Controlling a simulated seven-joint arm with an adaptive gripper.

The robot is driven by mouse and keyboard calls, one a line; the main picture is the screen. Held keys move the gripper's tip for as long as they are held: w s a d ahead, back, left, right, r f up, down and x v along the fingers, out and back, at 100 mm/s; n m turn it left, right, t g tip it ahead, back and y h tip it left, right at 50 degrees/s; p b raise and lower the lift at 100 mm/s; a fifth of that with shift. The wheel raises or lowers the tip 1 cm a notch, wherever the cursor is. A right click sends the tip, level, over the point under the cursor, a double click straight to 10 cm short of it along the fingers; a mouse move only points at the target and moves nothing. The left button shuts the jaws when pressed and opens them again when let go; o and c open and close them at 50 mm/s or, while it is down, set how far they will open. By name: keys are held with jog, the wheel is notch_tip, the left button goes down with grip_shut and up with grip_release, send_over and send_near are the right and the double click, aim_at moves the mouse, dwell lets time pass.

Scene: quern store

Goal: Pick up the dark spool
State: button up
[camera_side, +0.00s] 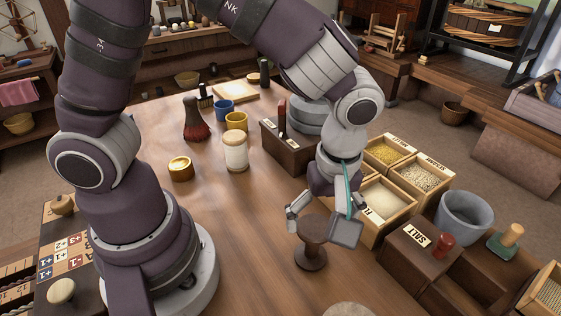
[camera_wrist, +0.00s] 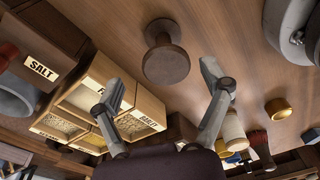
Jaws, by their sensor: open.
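My gripper (camera_side: 319,226) is open and empty, pointing down at the spool. In the side view one finger is to the left of the spool's top and the other to its right. In the wrist view my gripper (camera_wrist: 160,80) has its fingers spread apart, with the spool between and past their tips. I cannot tell whether a finger touches it.
Labelled grain boxes (camera_side: 388,153) stand close to the right of my gripper. A dark salt box (camera_side: 411,250) and a grey bucket (camera_side: 464,217) stand farther right. A cream jar (camera_side: 235,153) and a gold tin (camera_side: 181,169) stand behind left. The table left of the spool is clear.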

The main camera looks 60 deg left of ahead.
jog(key=f, duration=0.2)
jog(key=a+f, duration=0.1)
jog(key=f, duration=0.2)
jog(key=a+f, duration=0.1)
jog(key=f, duration=0.2)
jog(key=shift+w, duration=0.15)
jog(key=shift+c, duration=0.4)
jog(key=shift+d, duration=0.1)
jog(key=c, duration=0.9)
